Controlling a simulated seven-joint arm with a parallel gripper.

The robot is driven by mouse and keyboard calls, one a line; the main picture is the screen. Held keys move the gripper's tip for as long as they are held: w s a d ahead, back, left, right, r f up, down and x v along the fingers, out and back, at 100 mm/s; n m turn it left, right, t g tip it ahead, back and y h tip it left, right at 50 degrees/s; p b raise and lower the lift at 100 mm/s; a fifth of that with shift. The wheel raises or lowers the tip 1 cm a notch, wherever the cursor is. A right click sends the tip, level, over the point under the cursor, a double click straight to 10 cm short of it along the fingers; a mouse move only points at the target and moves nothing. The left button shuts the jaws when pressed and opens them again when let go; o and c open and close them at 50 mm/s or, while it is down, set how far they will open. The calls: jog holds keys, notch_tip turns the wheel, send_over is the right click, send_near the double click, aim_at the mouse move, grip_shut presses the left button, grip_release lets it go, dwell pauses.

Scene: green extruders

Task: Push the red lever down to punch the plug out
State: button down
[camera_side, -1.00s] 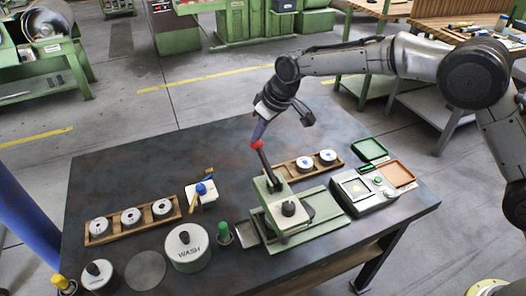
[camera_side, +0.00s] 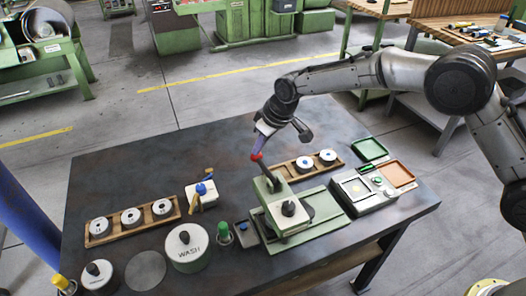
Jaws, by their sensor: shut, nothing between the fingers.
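The red lever knob (camera_side: 257,157) tops a dark lever arm (camera_side: 266,175) that rises from the green punch press (camera_side: 290,205) on the table. The lever leans up and to the left. A small dark tray or block (camera_side: 243,231) shows at the left of the press base. I cannot make out the plug at this size.
A scale-like device (camera_side: 365,190) stands right of the press, with a green tray (camera_side: 370,149) and an orange tray (camera_side: 396,174). Wooden racks with white discs stand behind (camera_side: 289,174) and at the left (camera_side: 105,238). The WASH jar (camera_side: 188,248) and a green-capped bottle (camera_side: 224,233) stand close by. The back left table is clear.

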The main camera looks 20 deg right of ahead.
jog(key=shift+r, duration=2.35)
jog(key=shift+r, duration=2.55)
